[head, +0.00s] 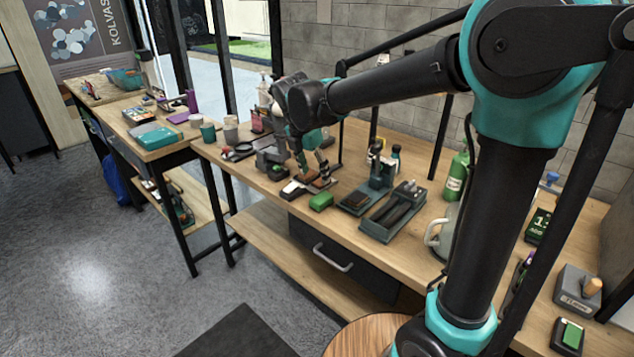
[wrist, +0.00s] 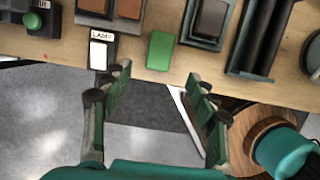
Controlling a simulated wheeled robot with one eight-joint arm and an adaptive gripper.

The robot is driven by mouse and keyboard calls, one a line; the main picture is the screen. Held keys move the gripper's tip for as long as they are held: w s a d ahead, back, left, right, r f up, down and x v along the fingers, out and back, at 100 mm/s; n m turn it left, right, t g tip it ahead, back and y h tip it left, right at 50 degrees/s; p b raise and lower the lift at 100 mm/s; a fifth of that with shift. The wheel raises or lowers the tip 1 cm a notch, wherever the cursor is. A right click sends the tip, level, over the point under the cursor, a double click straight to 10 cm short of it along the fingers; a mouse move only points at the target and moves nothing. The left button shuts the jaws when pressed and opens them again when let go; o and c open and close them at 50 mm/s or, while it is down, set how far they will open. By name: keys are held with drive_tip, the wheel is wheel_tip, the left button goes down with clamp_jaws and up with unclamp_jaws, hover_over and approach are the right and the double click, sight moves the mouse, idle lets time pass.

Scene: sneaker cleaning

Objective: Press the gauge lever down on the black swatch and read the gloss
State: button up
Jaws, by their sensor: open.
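My gripper (head: 312,168) is open and empty above the near part of the bench, its fingers spread in the wrist view (wrist: 158,74). I cannot tell which part is the gauge lever. No gloss reading is legible.
A green block (head: 321,202) lies at the bench's front edge, beside a white-topped box labelled LAMP (wrist: 98,54). A long grey tray (head: 393,212) with dark bars lies farther right. A green bottle (head: 456,175) and a mug (head: 442,236) stand beyond it.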

drive_tip(key=shift+s+r, duration=0.1)
drive_tip(key=shift+r, duration=0.35)
drive_tip(key=shift+c, duration=0.3)
